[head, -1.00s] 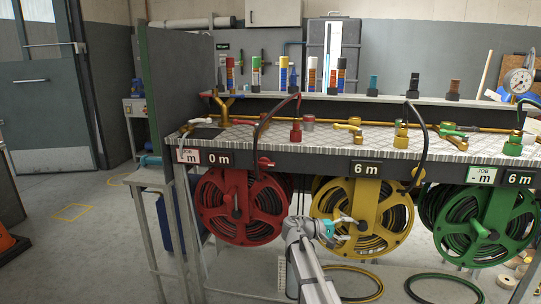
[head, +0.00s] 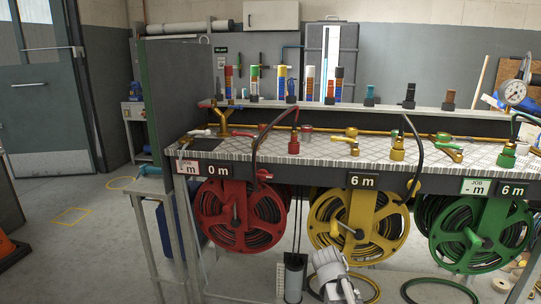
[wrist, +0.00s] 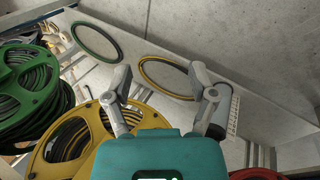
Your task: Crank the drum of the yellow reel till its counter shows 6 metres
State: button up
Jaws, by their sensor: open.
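The yellow reel (head: 394,245) hangs under the bench between the red and green reels. Its counter (head: 362,181) on the bench edge above reads 6 m. Its crank (head: 347,230) shows on the front of the drum, pointing up and left, with nothing holding it. My gripper (wrist: 164,92) is open and empty in the wrist view, its two fingers wide apart. The yellow reel's rim (wrist: 94,107) lies at its left there; I cannot make out the crank in that view. In the head view my arm's end is low, below the yellow reel, and its fingers are hidden.
The red reel (head: 207,212) has a counter (head: 217,170) reading 0 m. The green reel (head: 518,235) has a counter (head: 513,190) reading 6 m. Coiled yellow (wrist: 141,73) and green (wrist: 78,29) hoses lie below. Open floor (head: 90,260) is at the left.

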jog(key=s+a+m+y+p, duration=0.1)
jog(key=s+a+y+p, duration=0.1)
jog(key=s+a+y, duration=0.4)
notch_tip(320, 180, up, 38)
jog(key=s+p, duration=0.1)
jog(key=p, duration=3.6)
jog(key=shift+d+h+p, duration=0.25)
jog(key=shift+h+p, duration=0.1)
jog(key=shift+h, duration=0.05)
jog(key=shift+r, duration=0.1)
